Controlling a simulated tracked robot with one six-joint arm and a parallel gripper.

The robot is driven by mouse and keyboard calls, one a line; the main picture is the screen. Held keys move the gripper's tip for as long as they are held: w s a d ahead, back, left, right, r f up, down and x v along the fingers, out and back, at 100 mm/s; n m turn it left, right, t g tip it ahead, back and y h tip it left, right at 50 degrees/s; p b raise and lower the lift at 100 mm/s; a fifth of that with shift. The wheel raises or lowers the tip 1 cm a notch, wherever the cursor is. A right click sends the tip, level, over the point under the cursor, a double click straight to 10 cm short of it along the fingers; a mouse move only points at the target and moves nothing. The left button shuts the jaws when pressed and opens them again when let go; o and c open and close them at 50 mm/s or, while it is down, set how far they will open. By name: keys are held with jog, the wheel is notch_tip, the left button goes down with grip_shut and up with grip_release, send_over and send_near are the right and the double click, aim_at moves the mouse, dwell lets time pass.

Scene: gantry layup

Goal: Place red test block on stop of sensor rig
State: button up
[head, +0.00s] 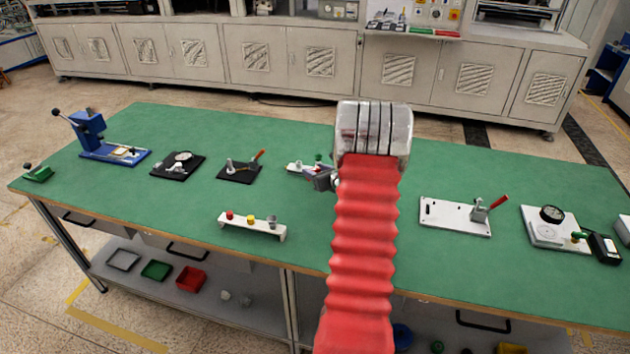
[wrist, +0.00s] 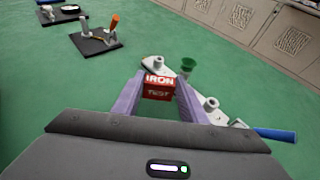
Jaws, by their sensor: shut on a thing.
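My gripper (wrist: 161,80) is shut on the red test block (wrist: 158,90), which has white lettering reading IRON TEST, in the wrist view. The block sits between the two purple fingertips. A pale plate (wrist: 217,118) with grey posts and a green cone-shaped part (wrist: 188,65) lies behind and under the block; it looks like the sensor rig. I cannot tell whether the block touches it. In the head view, my gripper (head: 318,178) is at this plate (head: 296,167), partly hidden by my red arm, and the block cannot be made out.
A black plate with an orange-handled clamp (wrist: 97,42) stands left of the rig. A white rack (head: 238,226) with coloured pieces is nearer the front edge. A white plate with a red-handled clamp (head: 455,216) and a dial gauge rig (head: 556,230) stand right. Green table between is clear.

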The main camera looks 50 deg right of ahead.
jog(key=shift+f, duration=1.8)
jog(key=shift+f, duration=0.1)
jog(key=o, duration=1.3)
jog(key=shift+s, duration=0.1)
jog(key=v, duration=1.2)
